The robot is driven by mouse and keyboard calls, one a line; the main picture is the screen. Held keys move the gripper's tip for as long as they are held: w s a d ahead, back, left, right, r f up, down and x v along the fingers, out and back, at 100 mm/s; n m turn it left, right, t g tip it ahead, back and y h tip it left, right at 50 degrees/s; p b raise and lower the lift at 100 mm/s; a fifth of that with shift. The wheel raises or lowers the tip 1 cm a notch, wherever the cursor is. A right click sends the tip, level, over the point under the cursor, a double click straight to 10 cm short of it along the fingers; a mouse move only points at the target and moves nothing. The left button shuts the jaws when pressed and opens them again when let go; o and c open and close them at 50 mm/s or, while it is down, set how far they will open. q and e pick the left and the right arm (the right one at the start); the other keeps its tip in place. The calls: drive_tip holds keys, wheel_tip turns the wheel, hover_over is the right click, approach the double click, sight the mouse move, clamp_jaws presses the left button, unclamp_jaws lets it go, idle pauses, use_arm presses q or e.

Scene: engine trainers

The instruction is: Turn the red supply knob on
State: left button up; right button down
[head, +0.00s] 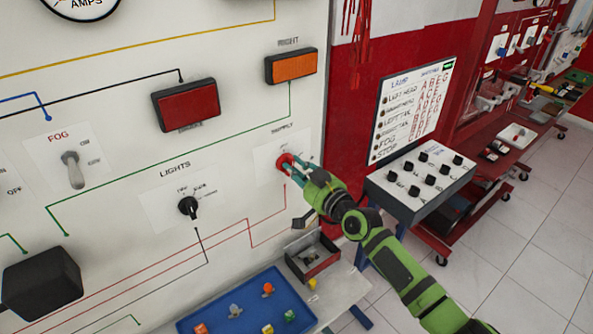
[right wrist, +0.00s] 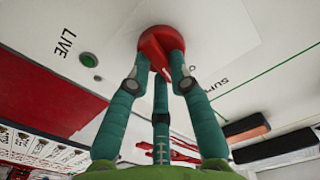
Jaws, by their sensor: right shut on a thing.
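The red supply knob (head: 284,161) sits on a white plate (head: 268,157) on the upright panel, under the printed word SUPPLY. My right gripper (head: 291,167) reaches it from the lower right, with its green fingers closed around the knob. In the right wrist view the red knob (right wrist: 155,48) shows between the fingertips of my right gripper (right wrist: 161,62), which touch it on several sides. Part of the lettering on the plate is hidden by the knob and fingers. My left gripper is not in view.
A black LIGHTS knob (head: 188,207) and a FOG switch (head: 73,170) are on the panel to the left. A green button (right wrist: 89,60) marked LIVE is near the knob. A grey control box (head: 419,184) stands right of my arm. A blue tray (head: 245,305) lies below.

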drive_tip(key=shift+f+m+b, duration=0.2)
drive_tip(key=shift+m, duration=3.65)
drive_tip(key=shift+f+m+b, duration=0.2)
drive_tip(key=shift+m, duration=3.65)
drive_tip(key=c, duration=1.1)
unclamp_jaws()
drive_tip(key=shift+s, duration=0.1)
